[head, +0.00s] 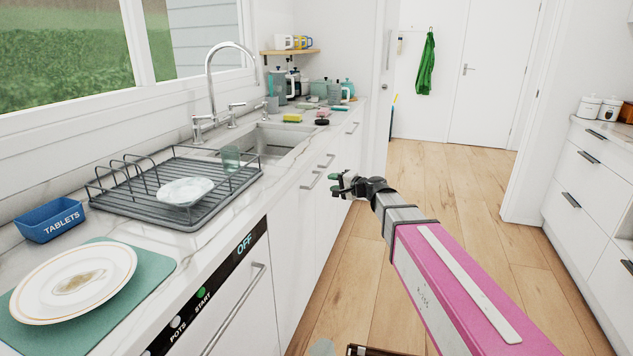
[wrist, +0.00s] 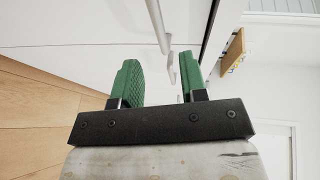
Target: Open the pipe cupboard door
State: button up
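White cupboard fronts (head: 305,222) run under the sink counter, and they look shut. No label shows which one is the pipe cupboard. Bar handles, one (head: 312,180) nearer and one (head: 328,160) farther, sit near their top edges. My gripper (head: 340,186) is in front of these fronts, close to the handles. In the wrist view the green fingers of my gripper (wrist: 160,80) are apart, with nothing clamped. A pale bar handle (wrist: 155,25) reaches down to the gap between the fingertips. I cannot tell whether it touches a finger.
A sink (head: 268,140) and a dish rack (head: 175,185) are on the counter. A dishwasher front (head: 235,300) stands nearer, with its own handle. White drawers (head: 585,180) stand at the right.

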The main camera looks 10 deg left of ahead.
aim_at(316, 180)
jog(key=x, duration=0.9)
grip_shut()
